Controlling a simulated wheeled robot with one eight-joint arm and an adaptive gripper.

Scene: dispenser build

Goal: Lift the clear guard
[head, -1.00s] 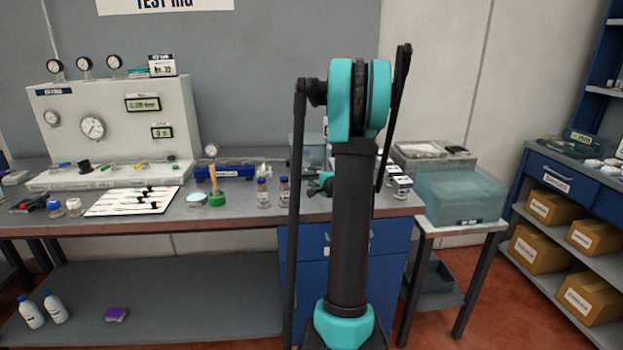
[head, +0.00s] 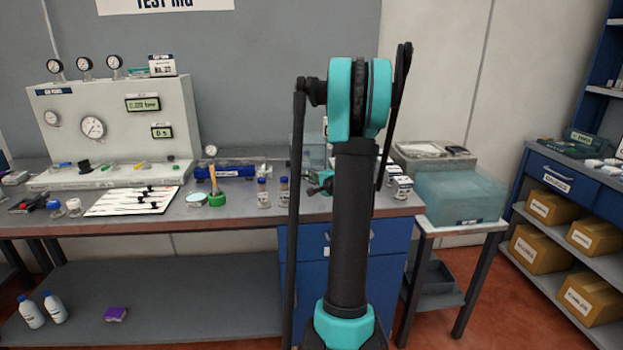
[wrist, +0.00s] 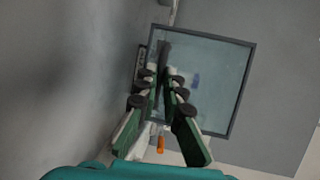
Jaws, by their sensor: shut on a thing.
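The clear guard (wrist: 215,90) is a see-through square panel with a thin dark frame, tilted in the wrist view. My gripper (wrist: 165,78) is in front of it, its green-and-black fingers converging at the guard's left part. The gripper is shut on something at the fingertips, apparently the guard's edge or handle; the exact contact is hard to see. In the head view the clear guard (head: 306,150) shows as a pale pane above the bench, just left of my arm. The gripper itself is mostly hidden behind my arm there.
The bench (head: 130,222) holds bottles with blue caps (head: 263,192), a green-based tool (head: 216,196) and a white sheet (head: 133,200). A grey test panel (head: 110,130) stands at the back left. A translucent bin (head: 460,197) stands on a side table at right.

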